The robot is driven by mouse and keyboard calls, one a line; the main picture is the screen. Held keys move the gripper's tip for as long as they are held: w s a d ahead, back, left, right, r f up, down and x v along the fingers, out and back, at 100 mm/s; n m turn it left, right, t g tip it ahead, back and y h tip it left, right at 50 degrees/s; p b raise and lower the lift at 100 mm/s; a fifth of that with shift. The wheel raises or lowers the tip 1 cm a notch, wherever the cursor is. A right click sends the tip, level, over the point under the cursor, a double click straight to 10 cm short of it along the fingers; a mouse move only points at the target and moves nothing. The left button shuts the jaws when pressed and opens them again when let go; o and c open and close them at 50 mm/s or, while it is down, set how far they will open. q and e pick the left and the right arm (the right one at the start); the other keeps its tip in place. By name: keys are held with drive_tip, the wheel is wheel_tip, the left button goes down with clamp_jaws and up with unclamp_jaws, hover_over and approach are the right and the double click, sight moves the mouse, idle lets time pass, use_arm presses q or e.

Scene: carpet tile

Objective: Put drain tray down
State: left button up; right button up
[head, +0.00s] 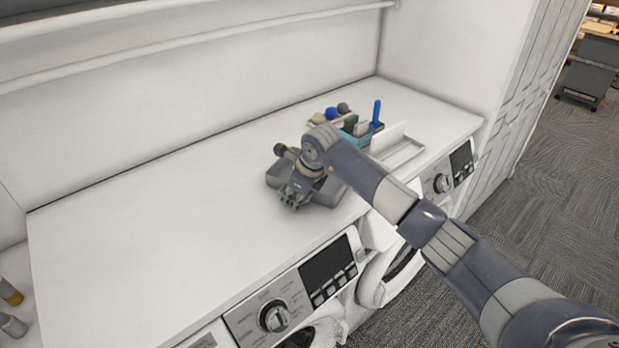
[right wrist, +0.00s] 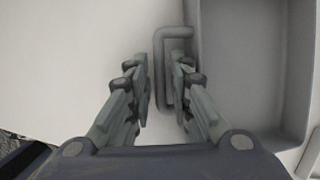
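The drain tray, a grey shallow tray (head: 329,193), rests on the white counter, partly covered by my right arm. In the right wrist view its inside (right wrist: 240,70) fills the right side, and its grey loop handle (right wrist: 174,33) sticks out from the wall. My right gripper (head: 293,200) is over the tray's near left part. In the right wrist view its two fingers (right wrist: 162,85) stand apart, with the handle's outer bar between them. I see a gap beside the bar, so the fingers do not look closed on it. My left gripper is not in view.
Behind my right arm stand a caddy with a blue upright piece (head: 376,113), several round-topped items and a white rack (head: 402,152). The left part of the counter (head: 140,235) is clear. Washing machines (head: 290,305) stand below its front edge.

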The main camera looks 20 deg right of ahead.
clamp_jaws()
drive_tip(key=shift+r, duration=0.1)
